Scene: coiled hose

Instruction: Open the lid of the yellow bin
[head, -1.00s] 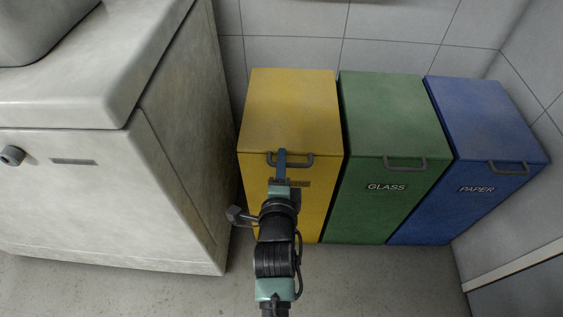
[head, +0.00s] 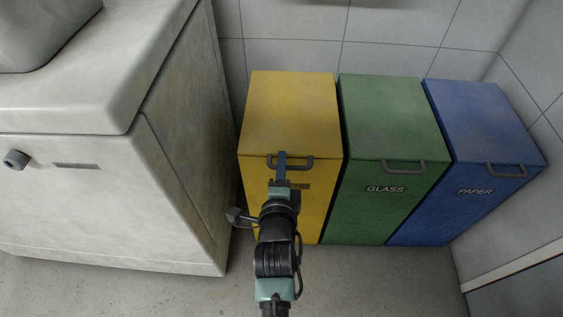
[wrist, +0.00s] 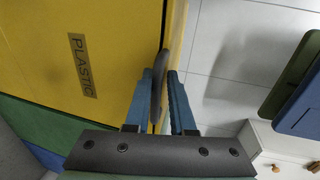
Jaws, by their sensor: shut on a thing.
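The yellow bin (head: 258,205) stands against the tiled wall, beside the grey cabinet. Its lid (head: 289,112) lies flat and closed on top. A grey handle (head: 305,163) sits at the lid's front edge. My gripper (head: 282,155) is at this handle, with its blue fingers on either side of it. In the wrist view, the fingers of my gripper (wrist: 161,95) are shut on the handle (wrist: 160,68). The yellow front with its PLASTIC label (wrist: 82,66) fills the left of that view.
A green GLASS bin (head: 390,125) and a blue PAPER bin (head: 482,125) stand close on the right, both with lids closed. The grey cabinet (head: 165,150) stands close on the left. Open floor (head: 370,285) lies in front. The wall is behind.

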